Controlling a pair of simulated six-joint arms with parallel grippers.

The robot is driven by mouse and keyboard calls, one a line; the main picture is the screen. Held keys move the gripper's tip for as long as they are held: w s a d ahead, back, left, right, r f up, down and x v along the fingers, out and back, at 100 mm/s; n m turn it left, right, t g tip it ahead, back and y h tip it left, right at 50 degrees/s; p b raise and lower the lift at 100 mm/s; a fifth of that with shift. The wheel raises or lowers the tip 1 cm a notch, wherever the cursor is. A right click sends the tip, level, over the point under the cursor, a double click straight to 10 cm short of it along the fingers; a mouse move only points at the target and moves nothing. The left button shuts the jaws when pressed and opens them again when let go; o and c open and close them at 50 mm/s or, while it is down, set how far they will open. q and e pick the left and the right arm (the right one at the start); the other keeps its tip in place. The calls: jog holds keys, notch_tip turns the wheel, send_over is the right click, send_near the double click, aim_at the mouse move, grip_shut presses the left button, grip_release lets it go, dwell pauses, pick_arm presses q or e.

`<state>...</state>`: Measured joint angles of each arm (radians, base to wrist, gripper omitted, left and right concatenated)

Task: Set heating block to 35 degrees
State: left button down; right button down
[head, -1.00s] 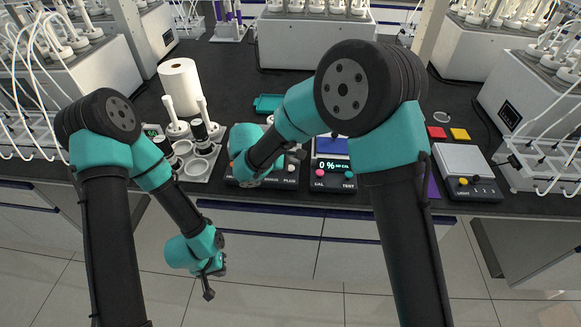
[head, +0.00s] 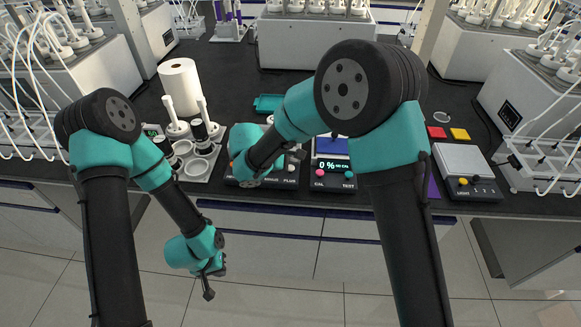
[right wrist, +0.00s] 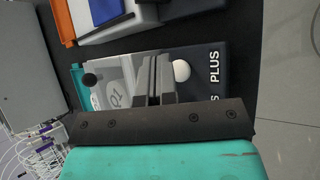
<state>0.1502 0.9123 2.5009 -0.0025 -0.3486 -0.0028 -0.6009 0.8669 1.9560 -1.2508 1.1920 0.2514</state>
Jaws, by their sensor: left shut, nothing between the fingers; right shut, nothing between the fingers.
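The heating block (head: 290,182) is a dark unit near the table's front edge in the head view, with a PLUS label and a partly covered second label. My right forearm hides most of it. No temperature reading is legible. My left gripper (head: 208,290) is shut and empty, hanging in front of the table.
A balance-like device (head: 465,160) is further right. A paper roll (head: 180,85) and a holder with white dishes (head: 197,166) stand left. Open black tabletop lies behind.

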aim_at(291, 168)
jog(key=shift+f, duration=0.1)
dwell(0.6)
jog(key=shift+f, duration=0.35)
jog(key=shift+f, duration=0.9)
dwell(1.2)
jog(key=shift+r, duration=1.35)
jog(key=shift+r, duration=0.15)
jog(key=shift+r, duration=2.4)
